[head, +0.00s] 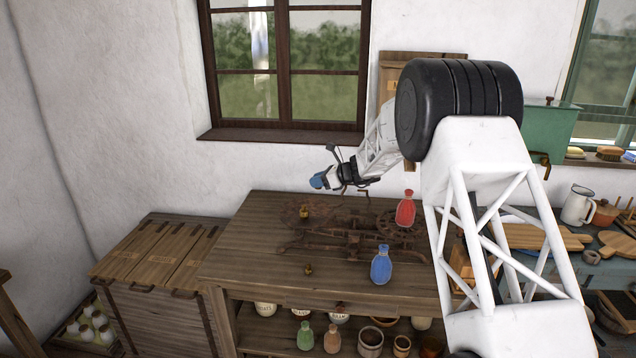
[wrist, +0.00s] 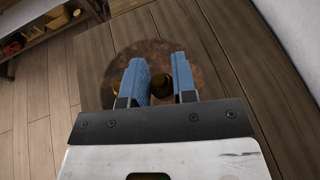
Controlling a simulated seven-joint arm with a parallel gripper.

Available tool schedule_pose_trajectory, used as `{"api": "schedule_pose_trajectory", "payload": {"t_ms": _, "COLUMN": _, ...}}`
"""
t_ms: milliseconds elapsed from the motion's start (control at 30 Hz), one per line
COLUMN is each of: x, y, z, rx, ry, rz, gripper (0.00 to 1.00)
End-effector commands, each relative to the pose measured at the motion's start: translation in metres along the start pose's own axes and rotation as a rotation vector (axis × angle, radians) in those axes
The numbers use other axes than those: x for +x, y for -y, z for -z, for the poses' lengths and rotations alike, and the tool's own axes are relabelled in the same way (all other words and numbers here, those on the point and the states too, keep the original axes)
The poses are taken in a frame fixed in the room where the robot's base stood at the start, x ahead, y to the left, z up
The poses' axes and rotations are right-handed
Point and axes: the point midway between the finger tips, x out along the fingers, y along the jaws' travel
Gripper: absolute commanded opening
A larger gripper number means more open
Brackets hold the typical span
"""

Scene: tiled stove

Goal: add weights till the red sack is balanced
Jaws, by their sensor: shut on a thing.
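A rusty iron balance (head: 345,240) stands on the wooden table. The red sack (head: 405,210) sits at its right end. A small brass weight (head: 304,213) sits at the left pan (head: 288,214). My gripper (head: 318,181) is in the air above that pan, its blue fingers pointing left and down. In the wrist view its fingers (wrist: 160,80) are shut on a dark brass weight (wrist: 161,87), over the round rusty pan (wrist: 150,52). The head view does not show the held weight clearly. A yellowish edge (wrist: 117,91) shows beside the left finger.
Another brass weight (head: 308,270) lies on the table (head: 245,250) near its front. A blue sack (head: 381,265) stands in front of the balance. Green (head: 305,336) and orange (head: 332,339) sacks stand on the shelf below. The table's left end is clear.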

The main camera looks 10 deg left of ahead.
Motion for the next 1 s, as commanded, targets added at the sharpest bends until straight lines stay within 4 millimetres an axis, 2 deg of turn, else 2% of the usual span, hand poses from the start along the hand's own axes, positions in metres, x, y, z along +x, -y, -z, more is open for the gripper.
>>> {"api": "schedule_pose_trajectory", "payload": {"t_ms": 467, "x": 0.005, "y": 0.0, "z": 0.012, "rx": 0.001, "ry": 0.0, "rz": 0.0, "gripper": 0.0}}
{"api": "schedule_pose_trajectory", "payload": {"t_ms": 1000, "x": 0.021, "y": 0.0, "z": 0.051, "rx": 0.001, "ry": 0.0, "rz": 0.0, "gripper": 0.0}}
